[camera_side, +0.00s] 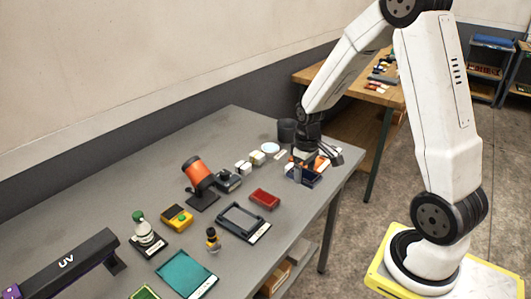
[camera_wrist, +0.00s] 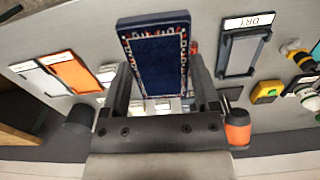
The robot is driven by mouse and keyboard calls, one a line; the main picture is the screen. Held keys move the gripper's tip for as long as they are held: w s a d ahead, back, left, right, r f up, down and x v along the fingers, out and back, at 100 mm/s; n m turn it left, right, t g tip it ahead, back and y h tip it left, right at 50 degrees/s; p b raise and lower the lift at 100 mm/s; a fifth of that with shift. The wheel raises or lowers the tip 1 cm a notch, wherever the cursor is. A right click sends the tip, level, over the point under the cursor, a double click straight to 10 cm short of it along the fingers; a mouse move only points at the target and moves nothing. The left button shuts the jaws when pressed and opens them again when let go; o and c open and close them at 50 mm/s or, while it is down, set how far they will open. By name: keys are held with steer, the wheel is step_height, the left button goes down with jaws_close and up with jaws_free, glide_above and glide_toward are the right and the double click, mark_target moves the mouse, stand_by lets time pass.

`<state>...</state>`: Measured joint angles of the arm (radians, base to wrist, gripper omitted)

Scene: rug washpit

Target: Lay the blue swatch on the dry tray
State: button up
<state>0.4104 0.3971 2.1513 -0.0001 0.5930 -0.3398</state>
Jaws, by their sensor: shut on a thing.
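The blue swatch (camera_wrist: 155,62), dark blue with a patterned border, is between the fingers of my gripper (camera_wrist: 160,78) in the wrist view. My gripper is shut on it. In the side view my gripper (camera_side: 306,152) is over the right end of the grey table, with the blue swatch (camera_side: 303,178) just below it. The dry tray (camera_wrist: 224,60), a grey frame labelled DRY, is right of the swatch in the wrist view. In the side view the dry tray (camera_side: 228,224) lies nearer the table's middle, with a bare inside.
In the side view, a red block (camera_side: 264,198) lies between the gripper and the dry tray. An orange cylinder on a stand (camera_side: 197,173), a yellow device (camera_side: 177,217) and a small bottle (camera_side: 212,240) stand nearby.

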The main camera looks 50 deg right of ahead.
steer(key=w+a+f, duration=0.2)
steer(key=w+a, duration=0.5)
glide_toward(240, 218)
steer(key=shift+s+d+n, duration=0.25)
steer(key=shift+d+n, duration=0.15)
steer(key=shift+d, duration=0.1)
steer(key=shift+w+a+f, duration=0.15)
steer(key=shift+w+a, duration=0.1)
steer(key=shift+a, duration=0.3)
steer(key=shift+f, duration=0.1)
steer(key=shift+f, duration=2.8)
steer(key=shift+f, duration=0.45)
